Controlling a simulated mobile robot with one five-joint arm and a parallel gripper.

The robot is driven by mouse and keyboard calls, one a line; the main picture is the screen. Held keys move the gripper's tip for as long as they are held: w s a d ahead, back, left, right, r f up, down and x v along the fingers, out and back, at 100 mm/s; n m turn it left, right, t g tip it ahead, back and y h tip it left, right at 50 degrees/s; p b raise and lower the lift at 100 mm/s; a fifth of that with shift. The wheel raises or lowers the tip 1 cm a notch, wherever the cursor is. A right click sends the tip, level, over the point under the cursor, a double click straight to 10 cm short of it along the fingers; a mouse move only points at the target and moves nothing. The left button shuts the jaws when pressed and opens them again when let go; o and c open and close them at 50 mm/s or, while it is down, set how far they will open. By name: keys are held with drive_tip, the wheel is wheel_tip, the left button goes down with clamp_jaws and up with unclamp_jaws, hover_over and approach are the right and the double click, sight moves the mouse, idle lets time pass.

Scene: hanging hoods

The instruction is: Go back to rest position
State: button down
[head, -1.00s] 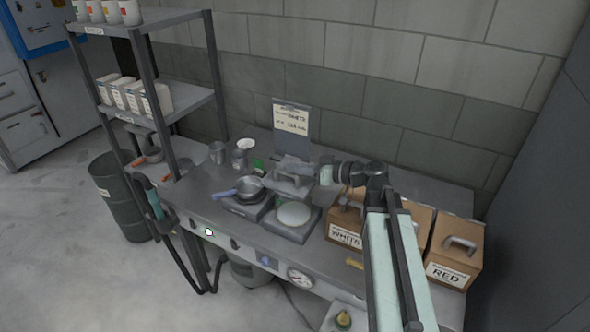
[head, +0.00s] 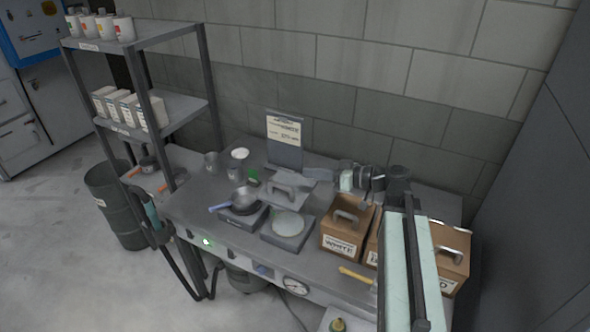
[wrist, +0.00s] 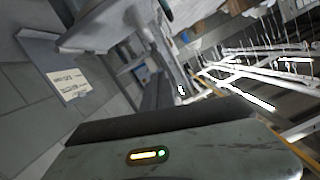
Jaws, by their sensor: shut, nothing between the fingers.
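My gripper (head: 314,174) is at the end of my raised arm, which comes up from the lower right in the head view and bends left. It is shut and holds nothing. It is above the back part of the workbench (head: 250,262), just right of the sign's base and behind the scale. The wrist view is tilted and shows a green-grey casing with a small lit strip along the bottom. The fingertips are not clear there.
A sign (head: 284,140) stands at the wall. A pan (head: 243,200) and a scale with a round plate (head: 288,224) are on the bench. Handled boxes, one labelled WHITE (head: 339,243), stand at the right, partly behind my arm. Shelves (head: 150,115) stand left.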

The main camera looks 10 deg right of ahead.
drive_tip(key=s+a+f+n+g+h, duration=0.2)
drive_tip(key=s+a+f+g+h, duration=0.35)
drive_tip(key=a+f, duration=0.6)
drive_tip(key=s+d+f+m+g+h, duration=0.1)
drive_tip(key=s+d+f+m+h, duration=0.1)
drive_tip(key=d+f+m+h, duration=0.1)
drive_tip(key=s+d+f+m+g+h, duration=0.1)
drive_tip(key=s+d+f+m+h, duration=0.2)
drive_tip(key=d+m+h, duration=0.2)
drive_tip(key=d+m, duration=0.2)
drive_tip(key=d, duration=0.2)
drive_tip(key=shift+s+d+f, duration=0.25)
drive_tip(key=shift+s+f, duration=0.05)
drive_tip(key=shift+f, duration=0.05)
drive_tip(key=shift+g, duration=0.25)
